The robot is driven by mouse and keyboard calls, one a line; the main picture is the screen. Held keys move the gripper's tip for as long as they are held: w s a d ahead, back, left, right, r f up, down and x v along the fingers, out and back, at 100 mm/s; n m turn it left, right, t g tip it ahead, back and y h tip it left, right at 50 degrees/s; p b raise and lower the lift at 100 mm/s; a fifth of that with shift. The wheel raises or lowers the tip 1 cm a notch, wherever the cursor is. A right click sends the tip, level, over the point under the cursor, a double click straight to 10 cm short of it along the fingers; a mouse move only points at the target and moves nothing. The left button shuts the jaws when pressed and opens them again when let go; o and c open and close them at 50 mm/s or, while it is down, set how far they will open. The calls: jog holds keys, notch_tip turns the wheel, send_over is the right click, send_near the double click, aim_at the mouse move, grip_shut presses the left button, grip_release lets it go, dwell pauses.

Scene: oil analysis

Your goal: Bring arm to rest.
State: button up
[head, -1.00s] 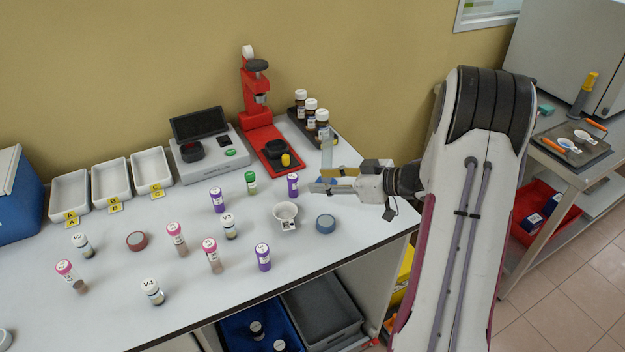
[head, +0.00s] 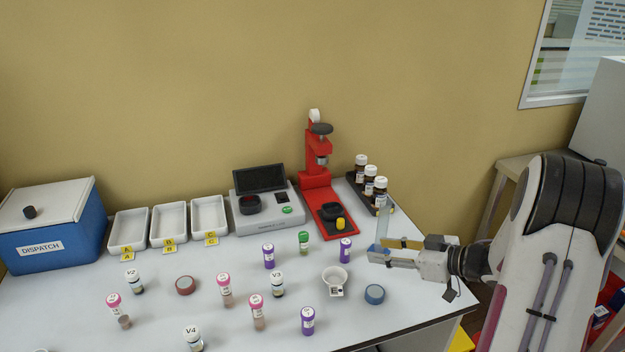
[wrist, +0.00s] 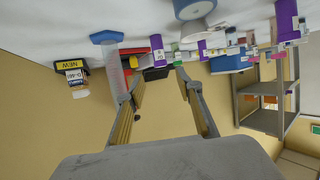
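My gripper (head: 381,250) is above the right end of the white bench (head: 240,288), its fingers pointing left. In the wrist view its two fingers (wrist: 165,92) stand apart with nothing held between them. A clear cylinder on a blue foot (head: 384,222) stands close behind the fingers; I cannot tell in the head view whether they touch. It also shows just beyond the left finger in the wrist view (wrist: 115,65). My arm reaches in from the right.
A white cup (head: 334,279) and a blue ring (head: 374,294) lie left of and below my gripper. The red press (head: 316,185) and a rack of brown bottles (head: 370,180) stand behind. Several capped vials, three trays (head: 168,224) and the dispatch box (head: 60,230) are further left.

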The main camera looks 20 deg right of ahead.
jog(key=w+d+r+t+h, duration=0.1)
jog(key=w+r+h, duration=0.15)
jog(key=r, duration=0.45)
jog(key=w+d+r+t+h, duration=0.1)
jog(key=w+r+h, duration=0.15)
jog(key=r, duration=0.45)
jog(key=s+a+r+m+g+h, duration=0.1)
jog(key=s+a+r+m+h, duration=0.35)
jog(key=s+r+h, duration=0.35)
jog(key=s+a+f+g+y, duration=0.2)
jog(key=s+a, duration=0.3)
jog(key=s, duration=0.4)
jog(key=s+a+f+m+g+y, duration=0.1)
jog(key=s+a+f+g, duration=0.1)
jog(key=s+a, duration=0.4)
jog(key=s+a+f+m+g+y, duration=0.1)
jog(key=s+a+f, duration=0.3)
jog(key=s, duration=0.8)
jog(key=shift+s+a+g+y, duration=0.15)
jog(key=shift+a+g+y, duration=0.65)
jog(key=shift+a, duration=0.4)
